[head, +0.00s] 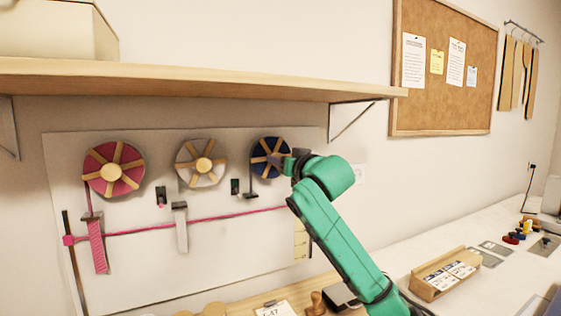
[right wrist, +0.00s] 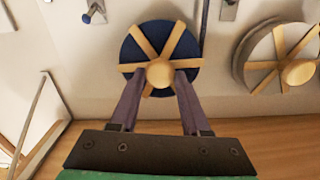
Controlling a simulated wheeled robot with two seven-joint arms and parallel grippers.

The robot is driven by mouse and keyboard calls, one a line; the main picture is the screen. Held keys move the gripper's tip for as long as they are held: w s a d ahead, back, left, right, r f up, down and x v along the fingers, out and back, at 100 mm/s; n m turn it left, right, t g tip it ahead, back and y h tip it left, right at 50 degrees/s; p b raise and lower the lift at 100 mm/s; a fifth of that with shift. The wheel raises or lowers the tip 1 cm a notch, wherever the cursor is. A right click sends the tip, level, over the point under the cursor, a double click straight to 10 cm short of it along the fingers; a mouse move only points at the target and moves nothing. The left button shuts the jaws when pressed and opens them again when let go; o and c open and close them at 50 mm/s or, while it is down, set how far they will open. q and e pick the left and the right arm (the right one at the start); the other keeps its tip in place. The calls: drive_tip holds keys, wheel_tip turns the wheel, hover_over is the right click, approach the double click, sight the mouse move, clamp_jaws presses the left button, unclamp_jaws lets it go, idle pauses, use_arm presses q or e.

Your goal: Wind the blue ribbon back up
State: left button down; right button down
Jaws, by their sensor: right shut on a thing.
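The blue ribbon reel (head: 271,157) is a dark blue disc with wooden spokes, mounted at the right of the white wall panel. My right gripper (head: 287,160) reaches it from the right. In the right wrist view the blue reel (right wrist: 131,52) faces me, and my right gripper (right wrist: 160,78) is shut on its round wooden hub knob (right wrist: 160,74). A short dark blue ribbon (head: 250,182) hangs down at the reel's left side to a dark clip. My left gripper is in neither view.
A pink reel (head: 113,169) and a white reel (head: 201,163) hang to the left. A wooden shelf (head: 200,80) juts out above. A pink ribbon (head: 190,219) runs across the panel below. A wooden card box (head: 444,273) stands on the white worktop at right.

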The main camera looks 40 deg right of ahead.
drive_tip(key=shift+w+f, duration=0.1)
drive_tip(key=shift+f, duration=0.2)
drive_tip(key=shift+c, duration=1.9)
unclamp_jaws()
drive_tip(key=shift+r, duration=0.2)
drive_tip(key=b+v, duration=0.5)
drive_tip(key=v, duration=0.9)
drive_tip(key=shift+s+b, duration=0.35)
drive_tip(key=shift+s, duration=0.05)
